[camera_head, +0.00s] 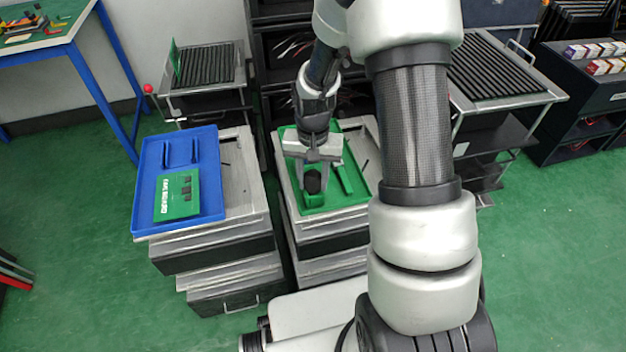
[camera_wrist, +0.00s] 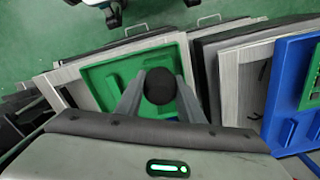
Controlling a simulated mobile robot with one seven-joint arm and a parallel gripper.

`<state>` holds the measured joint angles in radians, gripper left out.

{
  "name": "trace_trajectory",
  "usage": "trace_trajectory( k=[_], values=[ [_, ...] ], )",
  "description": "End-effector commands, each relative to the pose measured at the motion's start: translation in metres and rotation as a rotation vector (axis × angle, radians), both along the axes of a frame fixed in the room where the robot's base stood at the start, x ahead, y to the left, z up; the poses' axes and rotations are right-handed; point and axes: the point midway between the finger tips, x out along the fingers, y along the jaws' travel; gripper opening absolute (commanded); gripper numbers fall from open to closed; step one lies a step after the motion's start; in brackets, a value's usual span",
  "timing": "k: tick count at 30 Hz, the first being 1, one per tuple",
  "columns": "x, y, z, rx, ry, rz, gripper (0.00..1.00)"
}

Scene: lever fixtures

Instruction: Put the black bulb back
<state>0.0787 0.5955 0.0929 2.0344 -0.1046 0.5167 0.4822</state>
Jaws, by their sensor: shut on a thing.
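The black bulb (camera_head: 313,182) is a dark round ball between the fingers of my gripper (camera_head: 313,172), over the green tray (camera_head: 325,205). In the wrist view the bulb (camera_wrist: 160,86) sits between the two grey fingertips of my gripper (camera_wrist: 158,98), which are shut on it. The green tray (camera_wrist: 100,75) lies below and behind the bulb, with moulded raised shapes. In the head view a green raised block (camera_head: 342,178) shows just right of the gripper. Whether the bulb touches the tray cannot be told.
Carts with black ridged tops (camera_head: 207,66) stand behind. A blue-legged table (camera_head: 105,85) is at the far left. Green floor is free at the right.

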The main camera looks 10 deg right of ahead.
Motion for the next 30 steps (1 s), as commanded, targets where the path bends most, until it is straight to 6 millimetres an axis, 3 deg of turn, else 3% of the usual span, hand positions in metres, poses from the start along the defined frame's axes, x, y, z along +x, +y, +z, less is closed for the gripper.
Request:
trace_trajectory(
  k=[7, 8, 11, 20, 26, 30],
  values=[
    [0.000, 0.000, -0.004, 0.000, -0.001, 0.000, 0.25],
    [0.000, 0.000, -0.003, 0.000, -0.001, 0.000, 0.38],
    [0.000, 0.000, -0.002, 0.000, -0.001, 0.000, 0.53],
    [0.000, 0.000, 0.000, 0.000, -0.001, 0.000, 0.53],
    [0.001, 0.000, 0.024, -0.001, -0.005, 0.000, 0.53],
    [0.002, 0.000, 0.056, 0.000, -0.006, 0.000, 0.53]
  ],
)
